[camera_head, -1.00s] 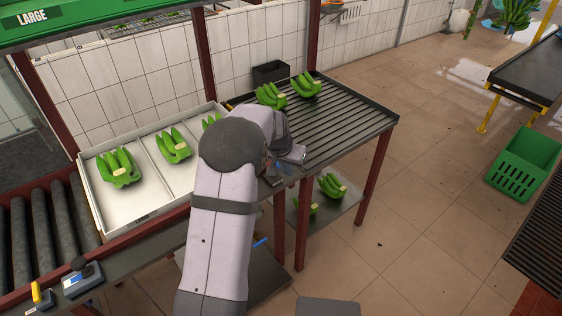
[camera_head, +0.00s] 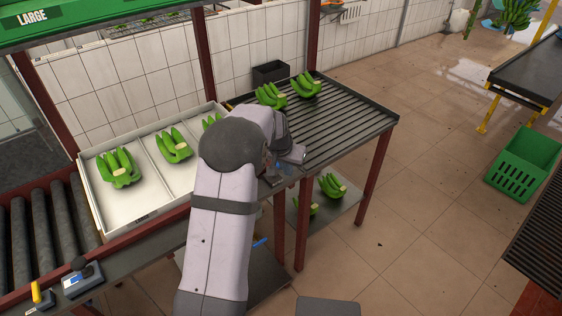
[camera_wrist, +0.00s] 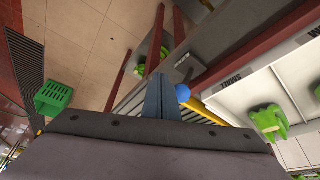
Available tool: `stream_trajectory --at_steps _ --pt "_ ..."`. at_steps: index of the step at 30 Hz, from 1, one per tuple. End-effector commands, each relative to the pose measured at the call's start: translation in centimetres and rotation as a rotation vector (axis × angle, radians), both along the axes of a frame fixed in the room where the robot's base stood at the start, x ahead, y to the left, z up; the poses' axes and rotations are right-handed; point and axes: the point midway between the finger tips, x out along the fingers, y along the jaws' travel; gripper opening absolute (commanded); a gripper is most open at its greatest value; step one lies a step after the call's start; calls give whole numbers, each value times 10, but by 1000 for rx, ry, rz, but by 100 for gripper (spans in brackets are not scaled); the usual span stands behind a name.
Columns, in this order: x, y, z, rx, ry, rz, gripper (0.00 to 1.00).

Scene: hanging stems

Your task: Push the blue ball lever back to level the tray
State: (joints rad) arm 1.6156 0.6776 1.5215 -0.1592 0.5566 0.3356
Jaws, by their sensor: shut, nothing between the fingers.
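The blue ball (camera_wrist: 183,93) of the lever shows in the wrist view, just right of my gripper's fingertips. My gripper (camera_wrist: 162,96) is shut and empty, its two fingers together. I cannot tell whether the fingers touch the ball. In the head view my arm hides most of my gripper and the lever. The white tray (camera_head: 144,228) has dividers and green banana bunches in its compartments. It also shows in the wrist view (camera_wrist: 239,79), at the right. I cannot tell how far it is tilted.
A slatted table (camera_head: 345,128) with banana bunches (camera_head: 306,85) stands right of the tray. Rollers (camera_head: 42,235) lie left of it. A black-knobbed lever box (camera_head: 83,280) sits at the lower left. A green crate (camera_head: 524,164) stands on open floor at the right.

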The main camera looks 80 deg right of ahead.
Motion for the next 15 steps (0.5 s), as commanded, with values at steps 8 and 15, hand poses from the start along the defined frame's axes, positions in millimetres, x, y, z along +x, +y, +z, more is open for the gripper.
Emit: stream_trajectory --at_steps 8,15 --pt "0 0 -1 0 0 0 0" --pt "0 0 -10 1 0 0 0"
